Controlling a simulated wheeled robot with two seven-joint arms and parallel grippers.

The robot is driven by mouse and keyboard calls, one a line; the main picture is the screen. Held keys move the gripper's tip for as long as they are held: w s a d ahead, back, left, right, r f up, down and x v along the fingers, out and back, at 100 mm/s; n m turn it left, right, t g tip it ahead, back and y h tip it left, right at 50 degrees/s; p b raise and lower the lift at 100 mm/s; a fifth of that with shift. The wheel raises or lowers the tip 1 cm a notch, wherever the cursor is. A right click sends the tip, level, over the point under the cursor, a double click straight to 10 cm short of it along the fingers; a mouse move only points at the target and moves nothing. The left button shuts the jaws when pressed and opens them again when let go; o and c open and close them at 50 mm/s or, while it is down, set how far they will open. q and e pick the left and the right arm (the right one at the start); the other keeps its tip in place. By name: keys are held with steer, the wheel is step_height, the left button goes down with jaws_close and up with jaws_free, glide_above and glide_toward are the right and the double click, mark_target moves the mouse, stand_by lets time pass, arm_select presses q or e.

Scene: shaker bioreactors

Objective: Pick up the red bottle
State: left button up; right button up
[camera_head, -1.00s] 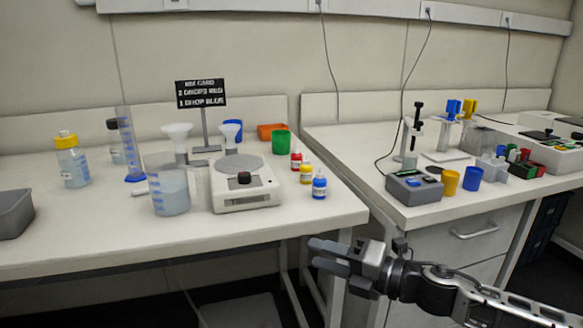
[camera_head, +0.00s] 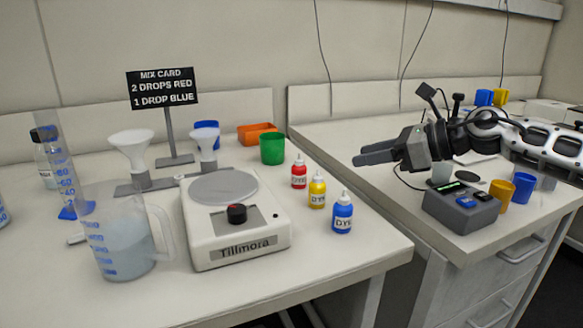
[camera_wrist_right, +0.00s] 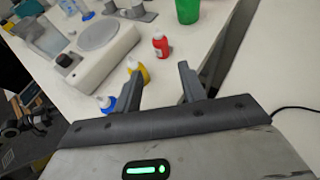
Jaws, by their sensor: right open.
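The small red bottle (camera_head: 299,173) with a white cap stands upright on the left table, behind the yellow bottle (camera_head: 317,191) and the blue bottle (camera_head: 342,214). My right gripper (camera_head: 372,157) is to the right of the red bottle in the head view, apart from it, pointing left above the gap between the tables. In the right wrist view its fingers (camera_wrist_right: 159,88) are spread and empty; the red bottle (camera_wrist_right: 160,45) lies beyond them, and the yellow bottle (camera_wrist_right: 138,72) and blue bottle (camera_wrist_right: 106,103) are near the left finger. My left gripper is not in view.
A Tillmora stirrer (camera_head: 236,220) is left of the bottles; a green cup (camera_head: 272,149) and an orange tray (camera_head: 257,134) stand behind. A beaker (camera_head: 123,235) and funnels are further left. A grey device (camera_head: 461,208) sits on the right table.

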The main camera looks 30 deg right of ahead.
steer(key=p, duration=0.3)
glide_toward(299, 170)
steer(key=shift+w+a+f, duration=0.1)
steer(key=shift+w+f, duration=0.1)
steer(key=shift+w, duration=0.4)
steer(key=shift+w+a+f, duration=0.15)
steer(key=shift+w+f, duration=0.1)
steer(key=shift+w, duration=0.35)
steer(key=shift+d+x, duration=0.2)
steer(key=shift+x, duration=2.9)
steer(key=shift+f, duration=0.15)
steer(key=c, duration=0.7)
